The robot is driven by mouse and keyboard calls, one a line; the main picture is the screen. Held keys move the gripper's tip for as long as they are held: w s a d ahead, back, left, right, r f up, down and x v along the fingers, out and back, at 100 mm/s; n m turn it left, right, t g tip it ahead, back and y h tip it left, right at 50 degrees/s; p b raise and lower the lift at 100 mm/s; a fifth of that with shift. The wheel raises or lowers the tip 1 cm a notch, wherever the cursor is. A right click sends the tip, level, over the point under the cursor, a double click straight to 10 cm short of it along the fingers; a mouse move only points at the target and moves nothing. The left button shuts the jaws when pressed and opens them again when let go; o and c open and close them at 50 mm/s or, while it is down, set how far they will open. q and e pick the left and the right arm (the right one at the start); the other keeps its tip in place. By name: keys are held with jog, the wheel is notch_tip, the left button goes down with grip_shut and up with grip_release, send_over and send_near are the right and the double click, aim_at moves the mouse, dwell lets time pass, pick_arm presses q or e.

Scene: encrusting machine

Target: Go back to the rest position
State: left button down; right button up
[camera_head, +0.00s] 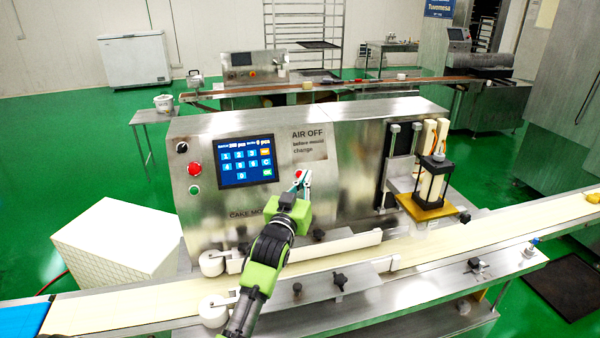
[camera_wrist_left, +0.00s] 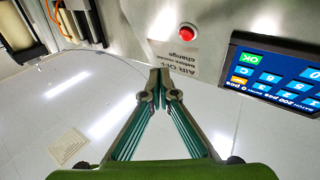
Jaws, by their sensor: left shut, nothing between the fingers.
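My left gripper (camera_head: 303,180) is in front of the steel encrusting machine (camera_head: 345,160), with its fingertips close to the panel, right of the touchscreen (camera_head: 246,160). It is shut and empty. In the left wrist view my left gripper (camera_wrist_left: 159,72) shows its fingertips together, pointing toward the panel. A red button (camera_wrist_left: 187,32) sits just beyond the tips in that view. In the head view the fingertips overlap the area of that red button (camera_head: 298,174). I cannot tell whether they touch it. My right gripper is not in view.
A conveyor belt (camera_head: 480,236) runs across the front, below my left arm. The press unit (camera_head: 432,180) stands at the machine's right. A white box (camera_head: 115,240) is at the left. Green floor (camera_head: 90,170) lies open behind and left.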

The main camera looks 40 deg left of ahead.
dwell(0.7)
